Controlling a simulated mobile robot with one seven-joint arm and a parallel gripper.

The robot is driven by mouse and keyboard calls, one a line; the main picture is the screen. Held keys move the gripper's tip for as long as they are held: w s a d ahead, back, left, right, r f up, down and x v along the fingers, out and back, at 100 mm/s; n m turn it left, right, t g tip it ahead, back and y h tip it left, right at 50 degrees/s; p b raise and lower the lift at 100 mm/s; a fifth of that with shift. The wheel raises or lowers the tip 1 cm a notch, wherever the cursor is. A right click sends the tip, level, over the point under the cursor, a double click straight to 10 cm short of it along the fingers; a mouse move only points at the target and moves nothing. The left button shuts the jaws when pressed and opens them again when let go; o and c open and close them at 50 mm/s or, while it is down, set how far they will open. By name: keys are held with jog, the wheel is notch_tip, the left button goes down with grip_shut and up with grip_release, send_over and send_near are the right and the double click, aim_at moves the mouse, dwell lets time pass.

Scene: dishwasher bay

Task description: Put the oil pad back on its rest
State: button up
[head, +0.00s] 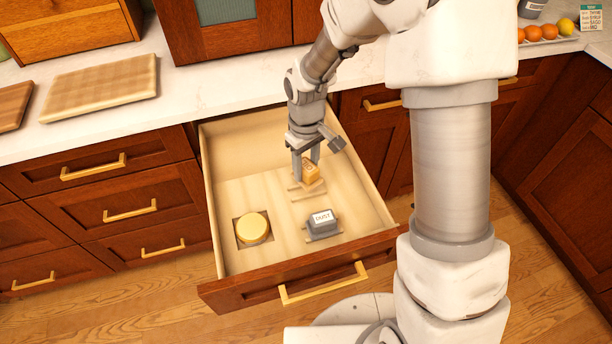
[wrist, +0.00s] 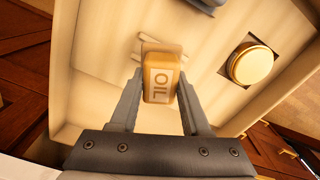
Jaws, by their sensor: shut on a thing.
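The oil pad (head: 311,173) is a tan block with a white label reading OIL, plain in the wrist view (wrist: 161,78). My gripper (head: 307,162) reaches down into the open drawer, its fingers shut on the pad's two sides; it also shows in the wrist view (wrist: 158,88). A pale wooden rest with thin rails (head: 308,194) lies on the drawer floor just under the pad. The pad looks slightly tilted and covers part of the rest. I cannot tell whether it touches the rest.
A grey pad labelled DUST (head: 321,223) sits in front of the rest. A round yellow-lidded tin (head: 252,228) sits in a square recess at left. The drawer's walls (head: 209,190) surround them. Cutting boards (head: 100,88) lie on the counter (head: 190,95).

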aim_at(306, 178)
jog(key=shift+f+b, duration=0.4)
jog(key=shift+f, duration=1.6)
jog(key=shift+f, duration=0.15)
jog(key=o, duration=1.2)
notch_tip(306, 178, up, 11)
jog(key=shift+r+p, duration=0.1)
jog(key=shift+p, duration=0.9)
jog(key=shift+r, duration=0.75)
jog(key=s+d+r+m+t, duration=0.1)
jog(key=s+d+r+m, duration=0.15)
jog(key=r, duration=0.35)
jog(key=s+d+r+m+t, duration=0.1)
jog(key=s+d+r, duration=0.3)
jog(key=r, duration=0.1)
jog(key=s+d+r+m+t, duration=0.1)
jog(key=s+d+r+m, duration=0.1)
jog(key=s, duration=0.4)
jog(key=s+d+r+m+t, duration=0.2)
jog(key=s+d+r, duration=0.2)
jog(key=s, duration=0.2)
jog(key=shift+s+t, duration=0.2)
jog(key=shift+t, duration=0.1)
